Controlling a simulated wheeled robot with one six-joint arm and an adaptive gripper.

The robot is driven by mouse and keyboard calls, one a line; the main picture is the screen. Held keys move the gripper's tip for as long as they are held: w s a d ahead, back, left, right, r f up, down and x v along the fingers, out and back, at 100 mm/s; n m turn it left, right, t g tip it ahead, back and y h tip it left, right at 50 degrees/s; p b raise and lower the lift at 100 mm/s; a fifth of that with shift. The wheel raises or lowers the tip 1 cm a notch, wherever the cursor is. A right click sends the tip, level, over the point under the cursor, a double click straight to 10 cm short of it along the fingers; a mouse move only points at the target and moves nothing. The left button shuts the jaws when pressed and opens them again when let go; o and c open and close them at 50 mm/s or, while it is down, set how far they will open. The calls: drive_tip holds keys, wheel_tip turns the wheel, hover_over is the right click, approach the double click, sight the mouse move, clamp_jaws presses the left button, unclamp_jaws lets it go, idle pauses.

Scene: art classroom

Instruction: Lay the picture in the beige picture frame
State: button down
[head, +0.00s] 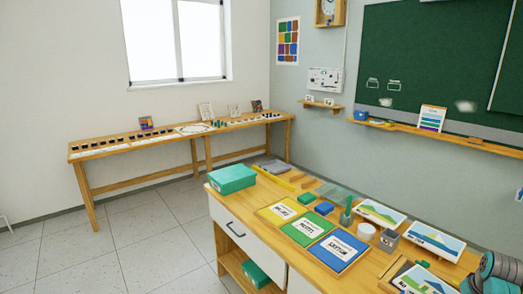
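Two landscape pictures with pale borders lie on the right part of the wooden table: one picture (380,213) farther back and another picture (434,240) nearer. A third picture (424,281) shows at the bottom right, cut off by the view's edge. A wooden-edged piece (385,284) with a dark inner area lies beside it; I cannot tell whether this is the beige picture frame or whether the picture overlaps it. Grey links of my arm show at the bottom right corner. My gripper is not in view.
The table (375,265) holds yellow (282,212), green (307,228) and blue (337,252) labelled panels, a teal box (232,178), a grey cup (389,240) and a white roll (366,231). A long side table (165,141) lines the wall. The tiled floor at left is clear.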

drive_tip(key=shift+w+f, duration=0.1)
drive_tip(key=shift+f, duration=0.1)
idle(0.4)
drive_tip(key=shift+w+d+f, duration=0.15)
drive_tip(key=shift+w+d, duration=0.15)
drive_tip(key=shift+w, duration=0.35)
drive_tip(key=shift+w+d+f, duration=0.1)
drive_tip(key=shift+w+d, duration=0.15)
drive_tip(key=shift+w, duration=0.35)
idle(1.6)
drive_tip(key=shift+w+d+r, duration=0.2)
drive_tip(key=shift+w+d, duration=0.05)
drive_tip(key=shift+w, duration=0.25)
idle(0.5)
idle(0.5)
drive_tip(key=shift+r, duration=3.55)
